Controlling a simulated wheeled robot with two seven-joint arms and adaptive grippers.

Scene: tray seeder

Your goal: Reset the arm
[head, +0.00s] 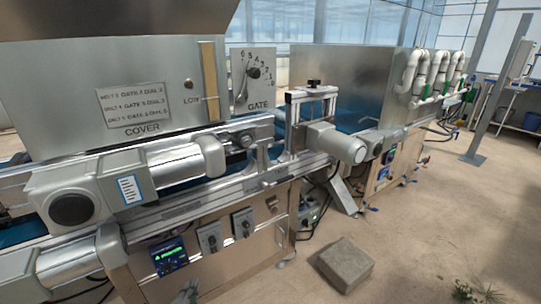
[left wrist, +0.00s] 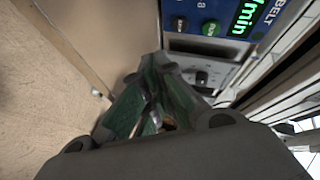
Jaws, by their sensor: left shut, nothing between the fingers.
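My left gripper (head: 188,289) shows small at the bottom edge of the head view, low in front of the machine's front panel. It is just below and right of the blue belt display (head: 170,257). In the left wrist view the green-padded fingers of the gripper (left wrist: 162,66) come together with nothing between them. The display with its green digits (left wrist: 243,20) is beyond them at the top right, with a dark dial (left wrist: 201,78) below it. I cannot tell the exact gap between the fingertips and the panel. My right gripper is not in view.
The seeder has a steel hopper marked COVER (head: 133,105) and a GATE dial (head: 253,73). Two knob boxes (head: 242,223) sit right of the display. A grey block (head: 345,263) lies on the floor. The open floor (head: 440,235) is at the right.

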